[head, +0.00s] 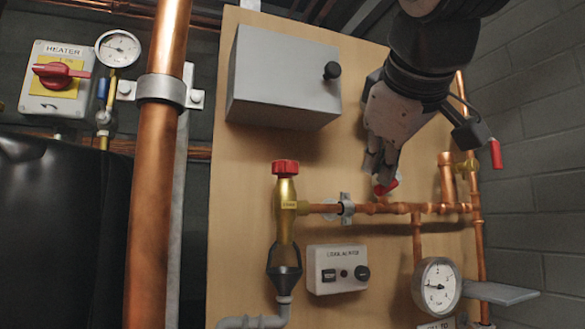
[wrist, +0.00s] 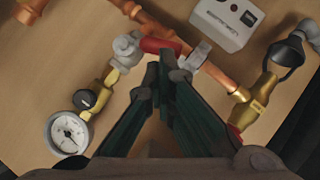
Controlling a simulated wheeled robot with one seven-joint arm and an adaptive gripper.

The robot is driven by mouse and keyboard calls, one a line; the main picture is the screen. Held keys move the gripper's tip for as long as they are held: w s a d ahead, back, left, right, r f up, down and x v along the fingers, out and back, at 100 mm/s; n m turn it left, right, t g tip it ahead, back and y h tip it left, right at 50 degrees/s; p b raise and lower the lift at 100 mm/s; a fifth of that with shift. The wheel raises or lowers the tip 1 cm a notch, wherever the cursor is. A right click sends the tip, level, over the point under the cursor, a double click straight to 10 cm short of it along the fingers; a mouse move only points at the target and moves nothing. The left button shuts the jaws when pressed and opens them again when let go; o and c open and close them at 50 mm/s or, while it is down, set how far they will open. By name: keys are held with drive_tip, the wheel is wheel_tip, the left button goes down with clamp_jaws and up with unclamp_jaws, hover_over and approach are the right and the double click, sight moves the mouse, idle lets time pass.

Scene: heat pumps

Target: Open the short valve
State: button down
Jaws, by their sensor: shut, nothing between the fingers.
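A short red lever handle (wrist: 162,45) shows just beyond my fingertips in the wrist view, beside a grey fitting (wrist: 127,47) on the copper pipe line. In the head view only a small red part of it (head: 391,187) shows, at the pipe below my gripper (head: 378,172); the fingers hide the rest. My gripper (wrist: 167,68) is shut and empty, its two fingertips together. The tips look very near the handle; I cannot tell whether they touch it.
A brass valve with a red knob (head: 285,167) stands to the left. A grey box (head: 285,78) is above and an alarm box (head: 337,269) below. A gauge (head: 436,287) hangs lower right. Another gauge (wrist: 68,133) shows in the wrist view. Another red handle (head: 496,153) is right of my arm.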

drive_tip(key=shift+w+f+n+t+h+b, duration=0.1)
drive_tip(key=shift+f+n+t+h+b, duration=1.05)
drive_tip(key=shift+b, duration=1.65)
drive_tip(key=shift+w+d+f+n+t+h+b, duration=0.1)
drive_tip(key=shift+d+f+n+t+h+b, duration=0.15)
drive_tip(key=shift+f+n+b, duration=0.4)
drive_tip(key=shift+d+f+n+t+h+b, duration=0.1)
drive_tip(key=shift+f+n+t+h+b, duration=0.15)
drive_tip(key=shift+n+b, duration=0.7)
drive_tip(key=shift+w+d+f+n+t+h+b, duration=0.15)
drive_tip(key=shift+f+n+t+h+b, duration=0.25)
drive_tip(key=shift+b, duration=0.75)
idle(1.3)
drive_tip(key=shift+d+f, duration=0.15)
idle(1.0)
